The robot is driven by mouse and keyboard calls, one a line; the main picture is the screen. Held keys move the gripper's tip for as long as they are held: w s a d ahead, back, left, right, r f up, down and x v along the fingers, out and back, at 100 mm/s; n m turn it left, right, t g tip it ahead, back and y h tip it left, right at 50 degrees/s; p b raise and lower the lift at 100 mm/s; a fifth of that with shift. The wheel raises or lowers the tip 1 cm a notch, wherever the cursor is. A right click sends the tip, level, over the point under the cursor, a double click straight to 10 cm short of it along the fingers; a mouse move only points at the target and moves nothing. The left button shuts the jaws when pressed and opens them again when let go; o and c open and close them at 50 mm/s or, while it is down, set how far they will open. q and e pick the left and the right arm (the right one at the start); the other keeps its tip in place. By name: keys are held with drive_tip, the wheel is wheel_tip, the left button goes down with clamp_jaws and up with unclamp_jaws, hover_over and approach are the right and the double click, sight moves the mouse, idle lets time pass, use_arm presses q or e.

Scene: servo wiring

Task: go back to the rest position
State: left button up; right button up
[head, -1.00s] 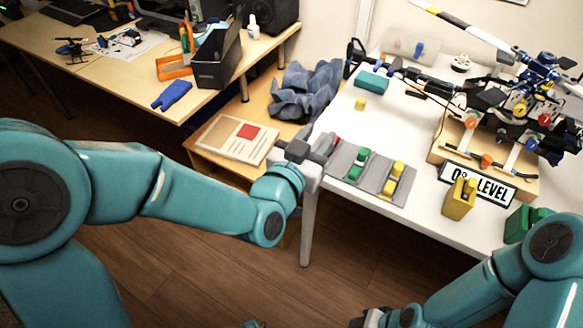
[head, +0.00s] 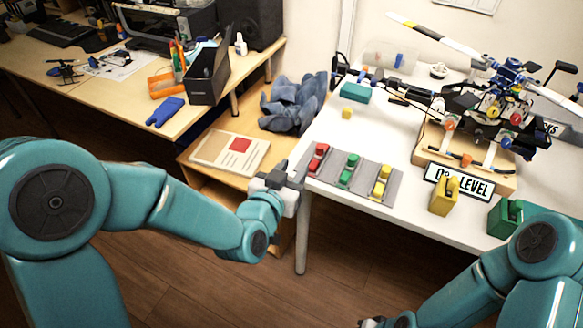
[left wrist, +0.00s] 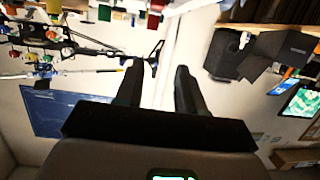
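My left gripper (head: 282,180) is just off the left front corner of the white table, left of the grey tray (head: 366,198). In the left wrist view its two dark fingers (left wrist: 158,75) are apart with nothing between them. A red connector (head: 318,159), a green connector (head: 348,170) and a yellow connector (head: 381,181) sit in a row on the tray, clear of the gripper. My right gripper (head: 372,322) barely shows at the bottom edge; its fingers cannot be made out.
The white table (head: 385,128) holds a helicopter model (head: 490,110) on a wooden stand, a yellow block (head: 444,196) and a green block (head: 505,217). A wooden shelf with a book (head: 230,152) and blue cloth (head: 292,103) lies behind my left gripper. Open floor is in front.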

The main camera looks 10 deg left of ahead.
use_arm(q)
drive_tip(key=s+a+f+n+g+y+p, duration=0.1)
drive_tip(key=s+a+f+g+p, duration=0.15)
drive_tip(key=f, duration=0.35)
drive_tip(key=s+a+f+n+g+y+p, duration=0.1)
drive_tip(key=s+a+f+g+p, duration=0.1)
drive_tip(key=a+f+p, duration=0.3)
drive_tip(key=s+d+f+n+g+h, duration=0.1)
drive_tip(key=s+d+f+g, duration=0.1)
drive_tip(key=s+f+g, duration=0.3)
drive_tip(key=s+d+f+n+g+h, duration=0.1)
drive_tip(key=s+f+g, duration=0.4)
drive_tip(key=s, duration=0.8)
drive_tip(key=d+f+h+p, duration=0.1)
drive_tip(key=d, duration=0.1)
drive_tip(key=shift+s+d+f, duration=0.3)
drive_tip(key=shift+s, duration=0.05)
